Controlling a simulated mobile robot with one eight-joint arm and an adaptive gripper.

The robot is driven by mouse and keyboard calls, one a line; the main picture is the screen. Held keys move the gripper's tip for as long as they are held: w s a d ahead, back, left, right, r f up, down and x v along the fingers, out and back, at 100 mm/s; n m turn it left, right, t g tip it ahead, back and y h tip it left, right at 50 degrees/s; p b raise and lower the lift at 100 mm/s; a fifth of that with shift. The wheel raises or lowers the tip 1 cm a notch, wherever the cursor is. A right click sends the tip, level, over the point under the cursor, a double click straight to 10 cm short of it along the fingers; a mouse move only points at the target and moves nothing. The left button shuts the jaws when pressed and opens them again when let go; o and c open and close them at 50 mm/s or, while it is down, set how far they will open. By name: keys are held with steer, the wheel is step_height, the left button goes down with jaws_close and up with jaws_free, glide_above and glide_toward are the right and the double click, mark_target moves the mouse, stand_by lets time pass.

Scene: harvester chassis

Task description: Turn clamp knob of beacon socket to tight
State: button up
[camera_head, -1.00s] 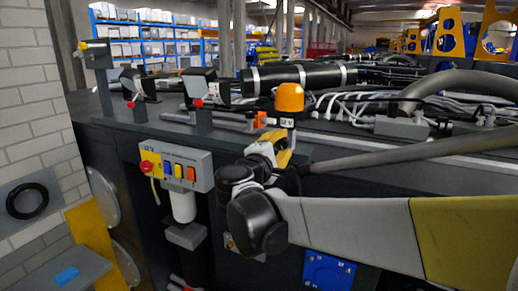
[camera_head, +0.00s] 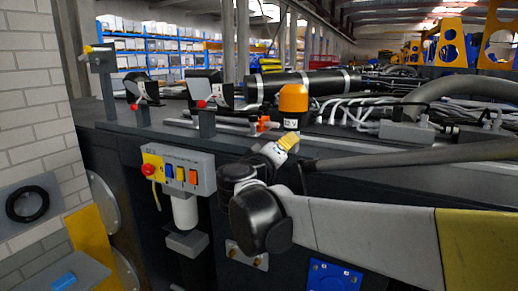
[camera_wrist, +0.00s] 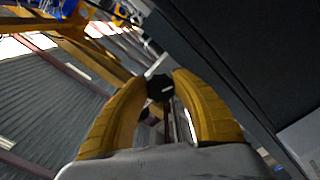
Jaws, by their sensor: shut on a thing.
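The beacon (camera_head: 293,98) has an orange dome on a dark base with a white label, and it stands upright at the chassis edge. My gripper (camera_head: 290,142) is just below it, its yellow fingers partly in view. In the wrist view, the two yellow fingers of my gripper (camera_wrist: 160,82) are shut on a dark faceted knob (camera_wrist: 159,89), which sits between the fingertips. The knob and most of the socket are hidden in the head view, so I cannot read the knob's turn there.
A grey switch panel (camera_head: 183,170) with a red button and coloured switches is on the chassis front at left. Lamps on posts (camera_head: 206,95) stand along the edge. An orange clip (camera_head: 263,124) lies left of the beacon. Cables and hoses (camera_head: 370,105) lie behind.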

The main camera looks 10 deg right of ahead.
steer(key=shift+m, duration=0.7)
steer(key=o, duration=1.2)
steer(key=shift+w, duration=0.1)
steer(key=v, duration=1.2)
